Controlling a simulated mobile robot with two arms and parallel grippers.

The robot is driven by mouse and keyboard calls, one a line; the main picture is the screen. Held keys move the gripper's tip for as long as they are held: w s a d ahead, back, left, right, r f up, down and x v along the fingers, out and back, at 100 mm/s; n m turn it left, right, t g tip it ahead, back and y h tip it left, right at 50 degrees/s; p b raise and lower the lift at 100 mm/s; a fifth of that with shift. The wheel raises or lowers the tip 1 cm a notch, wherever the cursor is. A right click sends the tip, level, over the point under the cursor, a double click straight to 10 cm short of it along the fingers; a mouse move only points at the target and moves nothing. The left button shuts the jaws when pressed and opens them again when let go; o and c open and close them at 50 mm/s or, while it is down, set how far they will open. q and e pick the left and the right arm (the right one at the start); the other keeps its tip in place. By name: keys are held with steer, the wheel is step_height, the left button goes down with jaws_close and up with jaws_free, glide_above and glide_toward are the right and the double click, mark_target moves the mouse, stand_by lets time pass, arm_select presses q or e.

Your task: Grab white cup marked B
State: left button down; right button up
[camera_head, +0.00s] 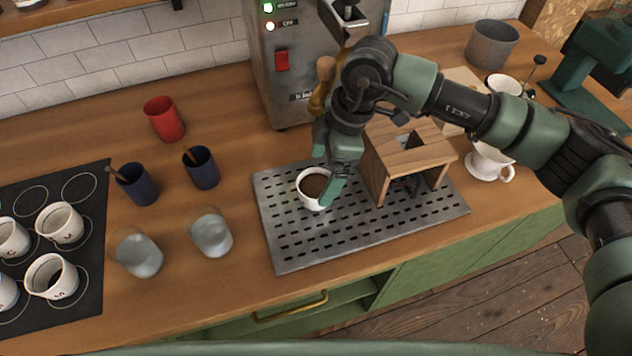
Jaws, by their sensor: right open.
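A white cup (309,203) with dark brown contents stands upright on the metal drip tray (283,242). I cannot see a letter on it. My right gripper (327,180) is open, with its green fingers down at the cup's right and back side. I cannot tell whether they touch it. Several more white cups, such as one at the front (50,277) and one behind it (60,224), stand on the black mat (86,307) at the left. Their small dark marks are too small to read. My left gripper is not in view.
A wooden stand (417,156) is close right of my right gripper. The steel machine (284,78) stands behind. Two clear glasses (211,236), two dark blue cups (201,170) and a red cup (164,120) stand left of the tray. Bare counter lies between.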

mark_target(313, 191)
steer(key=x, duration=0.2)
steer(key=shift+w+a+f+p, duration=0.2)
steer(key=shift+f+p, duration=0.1)
steer(key=shift+p, duration=0.1)
steer(key=p+x, duration=0.1)
steer(key=x, duration=0.3)
steer(key=shift+s+f, duration=0.2)
steer(key=shift+w+f, duration=0.1)
steer(key=shift+f, duration=0.2)
steer(key=shift+a, duration=0.1)
steer(key=shift+c, duration=0.6)
steer(key=c, duration=1.8)
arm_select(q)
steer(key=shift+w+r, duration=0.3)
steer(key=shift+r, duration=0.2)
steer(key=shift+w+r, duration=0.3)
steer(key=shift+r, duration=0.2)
